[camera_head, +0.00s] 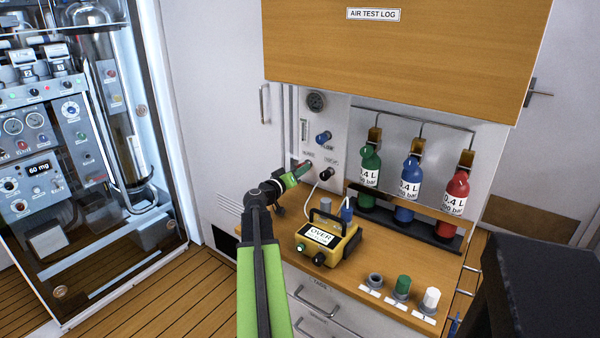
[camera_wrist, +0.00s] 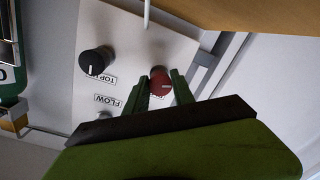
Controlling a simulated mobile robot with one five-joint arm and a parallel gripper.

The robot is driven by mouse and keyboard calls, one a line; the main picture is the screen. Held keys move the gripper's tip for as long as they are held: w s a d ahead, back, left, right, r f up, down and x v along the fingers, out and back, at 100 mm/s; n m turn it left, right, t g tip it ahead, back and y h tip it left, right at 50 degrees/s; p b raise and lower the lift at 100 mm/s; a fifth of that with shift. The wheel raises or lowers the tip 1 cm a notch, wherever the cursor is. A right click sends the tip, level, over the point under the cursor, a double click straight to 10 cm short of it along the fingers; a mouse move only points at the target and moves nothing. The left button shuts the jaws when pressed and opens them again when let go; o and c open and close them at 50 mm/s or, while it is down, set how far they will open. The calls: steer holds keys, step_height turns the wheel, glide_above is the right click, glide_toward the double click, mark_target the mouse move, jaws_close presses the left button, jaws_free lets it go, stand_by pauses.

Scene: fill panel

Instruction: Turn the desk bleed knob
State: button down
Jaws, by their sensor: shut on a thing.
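The knob between my fingers is red with a pale pointer line (camera_wrist: 160,78) and sits on a white panel (camera_head: 311,117). It is mostly hidden by my gripper in the head view. My gripper (camera_head: 299,171) reaches the panel from the front left. In the wrist view my green fingers (camera_wrist: 161,90) stand on either side of the red knob, shut on it. The knob's own label cannot be read. A black knob marked TOP-UP (camera_wrist: 95,62) is beside it, also seen in the head view (camera_head: 326,174). A blue knob (camera_head: 323,137) is above, by the FLOW label (camera_wrist: 108,101).
A yellow analyser reading OVER (camera_head: 329,239) stands on the wooden desk (camera_head: 372,262) below the panel. Green (camera_head: 369,178), blue (camera_head: 409,187) and red (camera_head: 457,194) cylinders stand right. A wooden cabinet (camera_head: 410,45) overhangs the panel. A hose hangs near my gripper.

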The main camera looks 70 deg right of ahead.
steer(key=shift+m, duration=0.6)
steer(key=c, duration=1.1)
jaws_free()
